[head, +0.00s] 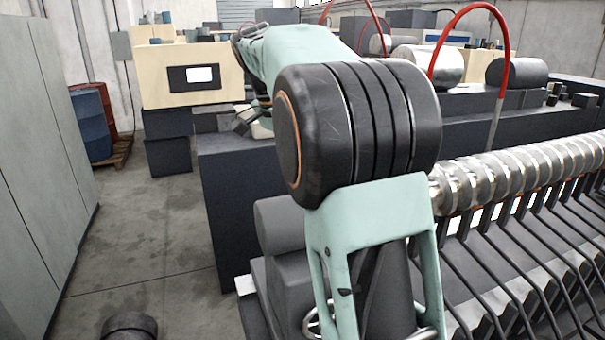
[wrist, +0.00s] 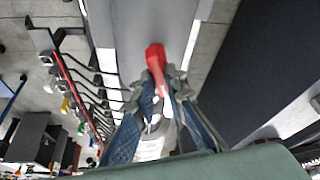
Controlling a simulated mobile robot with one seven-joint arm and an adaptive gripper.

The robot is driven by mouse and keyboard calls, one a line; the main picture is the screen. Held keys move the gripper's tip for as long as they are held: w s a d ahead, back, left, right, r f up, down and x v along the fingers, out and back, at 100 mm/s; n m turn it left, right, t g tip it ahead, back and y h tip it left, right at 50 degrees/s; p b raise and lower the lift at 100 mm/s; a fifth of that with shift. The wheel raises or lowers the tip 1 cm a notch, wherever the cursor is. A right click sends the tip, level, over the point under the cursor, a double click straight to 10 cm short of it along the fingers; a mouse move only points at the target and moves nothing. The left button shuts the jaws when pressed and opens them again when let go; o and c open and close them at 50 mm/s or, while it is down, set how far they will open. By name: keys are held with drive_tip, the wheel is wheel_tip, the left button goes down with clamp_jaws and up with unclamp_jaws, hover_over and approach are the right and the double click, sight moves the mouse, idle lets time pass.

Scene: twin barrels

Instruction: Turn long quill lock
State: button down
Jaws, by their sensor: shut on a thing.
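A red handle (wrist: 155,58), which I take to be the long quill lock, shows in the wrist view near the middle. It is a rounded bar with a narrower lower part. My gripper (wrist: 158,88) has its two blue-padded fingers closed in around the narrower part, and the wider red end sticks out past the fingertips. The handle's base and pivot are hidden between the fingers. In the head view my arm fills the middle, and neither the gripper nor the red handle can be made out.
A silver ribbed shaft (head: 530,165) runs along the right above a row of dark bent rods (head: 540,245). Dark machine bodies (head: 240,215) stand behind my arm. A grey cabinet (head: 40,150) borders the left. Blue and red barrels stand at far left.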

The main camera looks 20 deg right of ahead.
drive_tip(key=n+t+b, duration=0.1)
drive_tip(key=n, duration=0.2)
drive_tip(key=shift+s+d+n+y, duration=0.1)
drive_tip(key=shift+n+y, duration=0.2)
drive_tip(key=shift+n, duration=0.1)
drive_tip(key=n+t+y, duration=0.1)
drive_tip(key=n, duration=0.2)
drive_tip(key=shift+s, duration=0.1)
drive_tip(key=n, duration=0.2)
drive_tip(key=n+y, duration=0.1)
drive_tip(key=n, duration=0.1)
drive_tip(key=shift+d+n+t+y, duration=0.15)
drive_tip(key=shift+n+t+y, duration=0.15)
drive_tip(key=shift+t, duration=0.1)
drive_tip(key=shift+n+y+p, duration=0.35)
drive_tip(key=shift+n+y, duration=0.15)
drive_tip(key=shift+n, duration=0.7)
drive_tip(key=c, duration=2)
unclamp_jaws()
drive_tip(key=shift+o, duration=0.2)
